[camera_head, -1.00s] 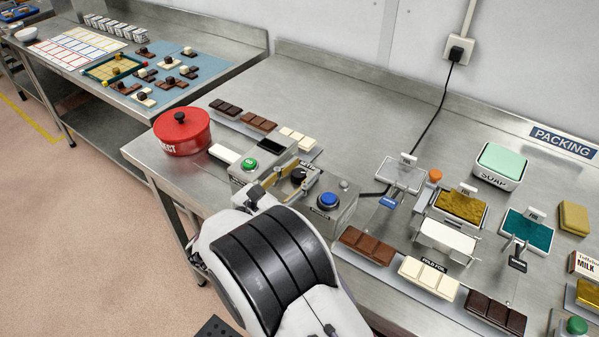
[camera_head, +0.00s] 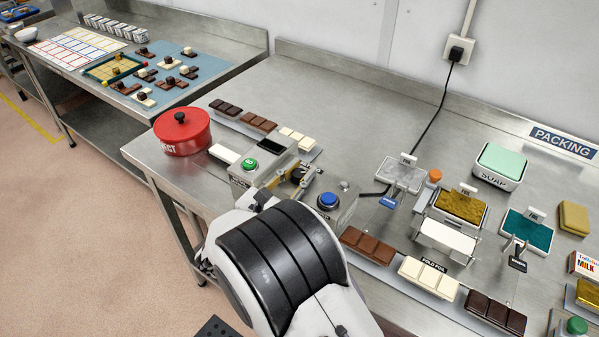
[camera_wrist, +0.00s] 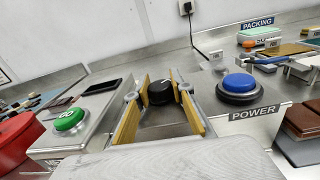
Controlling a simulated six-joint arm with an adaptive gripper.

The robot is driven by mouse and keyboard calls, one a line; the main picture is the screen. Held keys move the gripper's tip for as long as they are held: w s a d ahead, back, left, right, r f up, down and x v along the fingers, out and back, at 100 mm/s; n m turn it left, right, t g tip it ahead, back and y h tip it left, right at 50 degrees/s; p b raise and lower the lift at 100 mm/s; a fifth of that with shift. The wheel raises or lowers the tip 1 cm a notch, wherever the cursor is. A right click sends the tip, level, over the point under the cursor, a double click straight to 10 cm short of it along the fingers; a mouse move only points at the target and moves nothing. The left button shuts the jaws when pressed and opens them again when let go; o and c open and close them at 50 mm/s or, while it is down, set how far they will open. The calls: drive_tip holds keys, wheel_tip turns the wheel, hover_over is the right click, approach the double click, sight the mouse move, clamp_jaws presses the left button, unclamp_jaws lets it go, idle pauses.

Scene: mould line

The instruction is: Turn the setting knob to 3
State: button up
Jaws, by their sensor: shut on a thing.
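The setting knob is a small black round knob (camera_wrist: 160,92) on the front of the grey machine, with a light pointer mark on its top. In the wrist view it sits between the two yellow-lined fingers of my gripper (camera_wrist: 163,95). My gripper is shut on the knob. In the head view the knob (camera_head: 299,174) is partly hidden by the gripper (camera_head: 291,177) and my arm. The numbers around the knob cannot be read in either view.
A green GO button (camera_wrist: 69,119) is left of the knob and a blue POWER button (camera_wrist: 240,84) right of it. A red pot (camera_head: 182,132) stands at the left. Chocolate bars (camera_head: 367,244) lie at the right front.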

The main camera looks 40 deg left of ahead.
drive_tip(key=o, duration=1.1)
drive_tip(key=shift+s, duration=0.15)
drive_tip(key=shift+s+d, duration=0.15)
drive_tip(key=shift+s, duration=5.7)
